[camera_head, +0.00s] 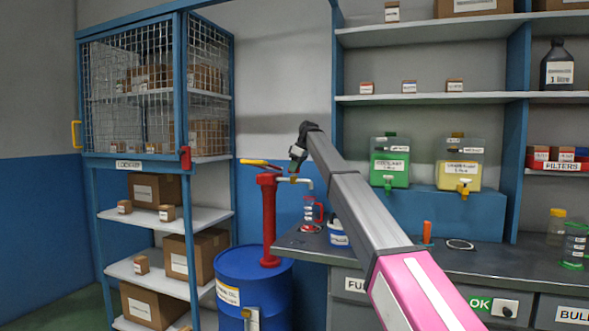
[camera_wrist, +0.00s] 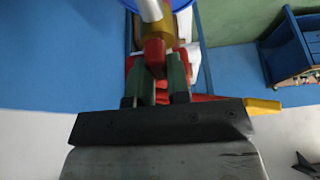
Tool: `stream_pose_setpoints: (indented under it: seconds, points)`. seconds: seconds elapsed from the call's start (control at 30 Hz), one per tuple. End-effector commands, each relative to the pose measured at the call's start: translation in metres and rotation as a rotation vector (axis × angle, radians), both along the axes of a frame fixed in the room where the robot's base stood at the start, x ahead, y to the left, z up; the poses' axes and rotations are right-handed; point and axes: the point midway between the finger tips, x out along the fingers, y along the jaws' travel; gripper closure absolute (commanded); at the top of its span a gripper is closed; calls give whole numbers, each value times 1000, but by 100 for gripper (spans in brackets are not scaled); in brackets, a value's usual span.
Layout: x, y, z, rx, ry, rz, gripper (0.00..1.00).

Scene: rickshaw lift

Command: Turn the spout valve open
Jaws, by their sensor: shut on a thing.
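The spout valve sits on the pale spout pipe of the red drum pump (camera_head: 268,215). In the wrist view its brass body (camera_wrist: 157,30) and red lever (camera_wrist: 154,55) show at the top centre. My gripper (camera_head: 297,160) comes down from above at the spout; in the wrist view its two dark fingers (camera_wrist: 159,85) are shut on the red lever, one on each side. In the head view my gripper hides most of the lever, so its angle is hard to tell.
The pump stands on a blue drum (camera_head: 254,285), with its yellow-ended handle (camera_head: 258,163) close to my gripper's left. A clear red-handled jug (camera_head: 311,214) stands below the spout on the workbench (camera_head: 320,248). A blue shelf cage (camera_head: 150,90) stands at left.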

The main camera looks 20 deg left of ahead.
Motion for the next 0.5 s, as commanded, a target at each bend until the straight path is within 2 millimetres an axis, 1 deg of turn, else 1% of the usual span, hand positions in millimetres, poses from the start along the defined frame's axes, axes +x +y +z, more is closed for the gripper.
stream_pose_setpoints:
  seconds: [0.2,0.5]
  points:
    - [0,0,0,-2,0,37,100]
    - [0,0,0,-2,0,43,100]
